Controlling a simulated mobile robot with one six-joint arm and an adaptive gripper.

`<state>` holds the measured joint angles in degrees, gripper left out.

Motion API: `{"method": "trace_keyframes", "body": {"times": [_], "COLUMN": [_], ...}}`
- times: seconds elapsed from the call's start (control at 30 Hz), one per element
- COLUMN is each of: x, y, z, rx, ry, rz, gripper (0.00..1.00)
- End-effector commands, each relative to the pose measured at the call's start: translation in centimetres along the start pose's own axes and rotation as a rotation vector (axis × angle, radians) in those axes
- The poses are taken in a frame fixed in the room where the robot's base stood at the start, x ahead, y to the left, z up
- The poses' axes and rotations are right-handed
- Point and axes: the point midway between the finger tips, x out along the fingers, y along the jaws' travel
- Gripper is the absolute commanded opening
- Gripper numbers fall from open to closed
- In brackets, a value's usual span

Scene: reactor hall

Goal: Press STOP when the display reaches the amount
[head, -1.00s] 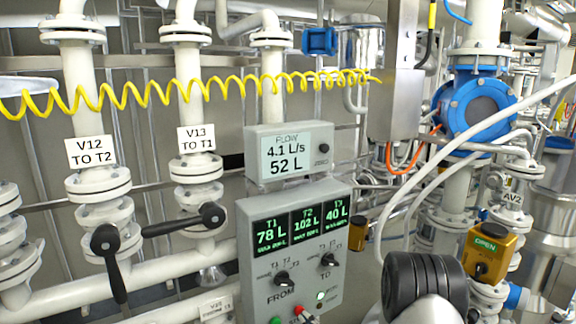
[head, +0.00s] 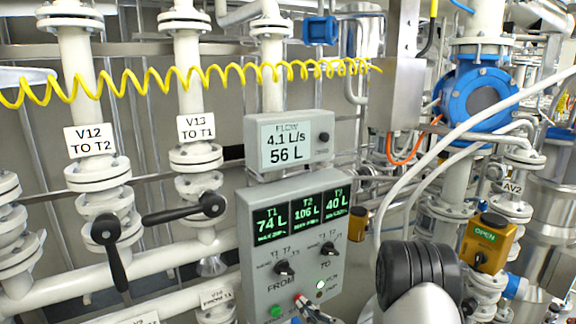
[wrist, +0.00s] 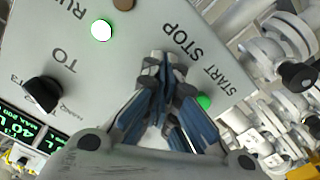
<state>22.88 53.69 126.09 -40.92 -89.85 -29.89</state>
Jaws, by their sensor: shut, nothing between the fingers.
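The flow display (head: 286,144) reads 4.1 L/s and 56 L in the head view. The control panel (head: 246,225) below it shows T1 74 L, T2 106 L and T3 40 L. My gripper (wrist: 158,66) is shut and empty, its fingertips at the panel face by the STOP label (wrist: 182,43). It also shows at the bottom of the panel in the head view (head: 306,305). The STOP button is mostly hidden behind the fingertips; I cannot tell whether they touch it. The green START button (wrist: 204,102) is beside the fingers, also seen in the head view (head: 276,312).
The FROM knob (head: 284,268) and TO knob (head: 328,249) stick out of the panel. A green lamp is lit in the wrist view (wrist: 101,30). Black valve levers (head: 212,204) stand left of the panel. A yellow coiled hose (head: 150,85) hangs across the top.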

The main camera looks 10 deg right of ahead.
Motion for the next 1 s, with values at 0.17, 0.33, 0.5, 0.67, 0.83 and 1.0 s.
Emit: {"method": "trace_keyframes", "body": {"times": [0.17, 0.33, 0.5, 0.67, 0.83, 1.0], "x": [0.8, 0.1, -1.7, -3.3, -5.0, -6.1], "y": [0.0, 0.1, 0.0, 0.0, 0.0, 0.0], "z": [0.0, 0.1, 0.1, 0.1, 0.2, 0.1], "rx": [0.0, 0.0, 0.002, 0.001, 0.0, 0.0], "ry": [0.0, -0.002, -0.002, -0.002, -0.002, -0.001], "rz": [0.0, 0.002, 0.002, 0.002, 0.002, 0.001], "gripper": [0.0, 0.0, 0.0, 0.0, 0.0, 0.0]}}
